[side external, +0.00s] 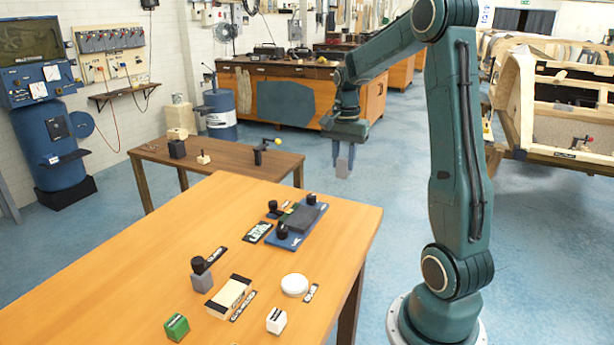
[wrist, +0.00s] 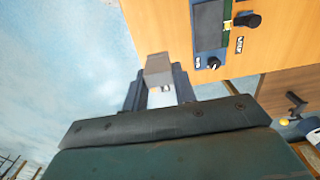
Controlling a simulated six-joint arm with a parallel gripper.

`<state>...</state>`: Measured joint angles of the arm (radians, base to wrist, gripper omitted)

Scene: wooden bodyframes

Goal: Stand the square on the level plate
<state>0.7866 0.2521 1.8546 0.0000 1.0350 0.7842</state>
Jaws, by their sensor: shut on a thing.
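My gripper (side external: 344,160) hangs in the air beyond the right edge of the wooden table, pointing down over the blue floor. It is shut on a grey block-like piece (side external: 342,168), which may be the square; the jaws hide part of its shape. In the wrist view the piece (wrist: 158,67) sticks out past the fingers of my gripper (wrist: 160,88). The dark grey flat plate on a blue base (side external: 282,241), which looks like the level plate, lies near the table's right edge, apart from the held piece. It also shows in the wrist view (wrist: 209,24).
Black knobs (side external: 311,199) stand at the blue base. The table (side external: 150,265) also bears a grey block with a black knob (side external: 201,278), a cream box (side external: 230,296), a white disc (side external: 294,285), a green cube (side external: 177,327) and a white cube (side external: 276,320). A darker table (side external: 220,155) stands behind.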

